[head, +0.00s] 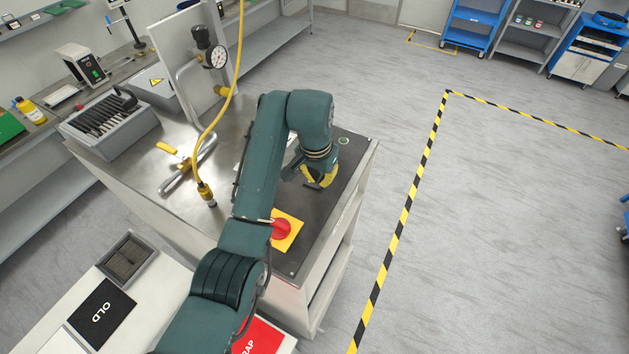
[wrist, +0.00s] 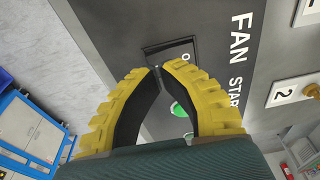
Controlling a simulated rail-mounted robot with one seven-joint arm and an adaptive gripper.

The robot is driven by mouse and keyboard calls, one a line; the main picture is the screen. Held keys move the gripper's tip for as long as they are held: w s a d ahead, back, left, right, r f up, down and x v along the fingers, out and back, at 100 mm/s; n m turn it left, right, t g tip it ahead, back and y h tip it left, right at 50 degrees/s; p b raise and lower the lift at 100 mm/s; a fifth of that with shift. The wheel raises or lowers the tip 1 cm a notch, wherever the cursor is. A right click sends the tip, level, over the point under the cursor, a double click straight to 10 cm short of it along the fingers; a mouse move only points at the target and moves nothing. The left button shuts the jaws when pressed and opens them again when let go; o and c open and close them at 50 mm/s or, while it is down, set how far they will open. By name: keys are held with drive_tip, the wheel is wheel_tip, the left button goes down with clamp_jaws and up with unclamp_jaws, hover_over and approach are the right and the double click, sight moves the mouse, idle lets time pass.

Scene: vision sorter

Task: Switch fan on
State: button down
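The fan switch (wrist: 168,52) is a black rocker in a dark frame, beside the word FAN on the grey panel (wrist: 215,18) in the wrist view. An "O" mark shows on its near part; the rest is partly hidden by my fingers. My gripper (wrist: 157,71) has yellow-backed, black-padded fingers with the tips together, right at the switch's edge. I cannot tell whether they touch it. A green button (wrist: 179,109) by the word START shows between the fingers. In the head view my gripper (head: 319,184) is low over the dark panel (head: 313,215) and hides the switch.
A red emergency button on a yellow plate (head: 291,240) sits on the panel, close to my arm. A yellow hose (head: 219,115) hangs left of my arm. A numbered plate with a brass knob (wrist: 312,90) is at the right of the wrist view. Open floor lies right of the bench.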

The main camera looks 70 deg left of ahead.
drive_tip(key=shift+f, duration=1.1)
idle(0.3)
wheel_tip(320, 180, up, 2)
drive_tip(key=shift+r+p, duration=0.2)
drive_tip(key=shift+p, duration=0.35)
drive_tip(key=shift+r, duration=2.4)
